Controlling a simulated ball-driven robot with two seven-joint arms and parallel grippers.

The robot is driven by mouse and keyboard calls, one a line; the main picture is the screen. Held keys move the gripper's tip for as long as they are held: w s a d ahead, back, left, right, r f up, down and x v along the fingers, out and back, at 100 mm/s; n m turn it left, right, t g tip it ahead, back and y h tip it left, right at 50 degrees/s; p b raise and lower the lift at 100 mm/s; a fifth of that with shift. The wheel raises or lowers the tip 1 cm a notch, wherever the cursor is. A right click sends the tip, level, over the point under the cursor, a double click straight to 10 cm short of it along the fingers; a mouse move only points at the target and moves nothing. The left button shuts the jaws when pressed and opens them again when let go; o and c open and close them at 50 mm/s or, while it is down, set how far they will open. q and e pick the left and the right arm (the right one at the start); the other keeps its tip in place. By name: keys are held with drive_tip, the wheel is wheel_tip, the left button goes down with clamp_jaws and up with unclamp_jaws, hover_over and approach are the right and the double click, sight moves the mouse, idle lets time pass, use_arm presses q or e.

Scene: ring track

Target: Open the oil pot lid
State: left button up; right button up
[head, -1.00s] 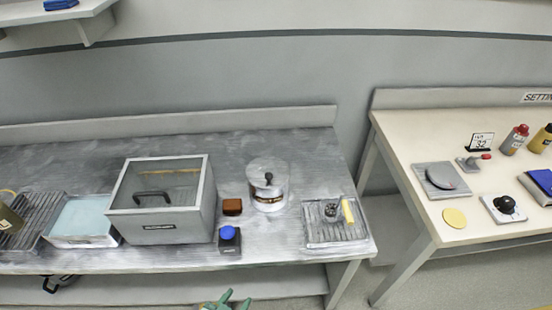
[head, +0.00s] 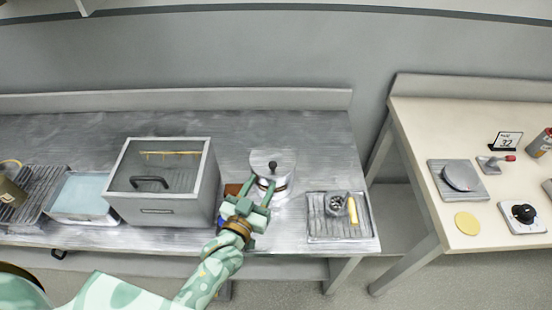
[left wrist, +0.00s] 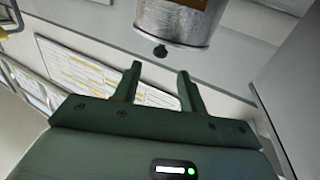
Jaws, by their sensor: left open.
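The oil pot (head: 285,182) is a silver cylinder on the grey metal bench, with a coppery-brown band. Its lid (head: 262,160) is on and has a black knob (head: 272,166) on top. My left gripper (head: 262,182) is open and empty at the pot's front left, its fingers overlapping the pot's front in the head view. In the left wrist view the pot (left wrist: 172,22) appears upside down at the top, with its knob (left wrist: 160,51) beyond the open fingers (left wrist: 158,80) and apart from them. My right gripper is not in view.
A glass-topped metal box (head: 172,210) stands left of the pot. A brown block (head: 232,189) is partly hidden behind my gripper. A ribbed tray (head: 318,228) with a small metal cup (head: 335,205) and a yellow stick (head: 353,210) lies to the right. The bench behind the pot is clear.

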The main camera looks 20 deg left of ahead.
sight(271, 168)
use_arm(q)
drive_tip(key=w, duration=0.3)
drive_tip(key=w+b, duration=0.1)
drive_tip(key=w, duration=0.2)
drive_tip(key=w+d, duration=0.1)
drive_tip(key=w, duration=0.3)
drive_tip(key=shift+d+b, duration=0.1)
drive_tip(key=shift+b, duration=0.3)
clamp_jaws()
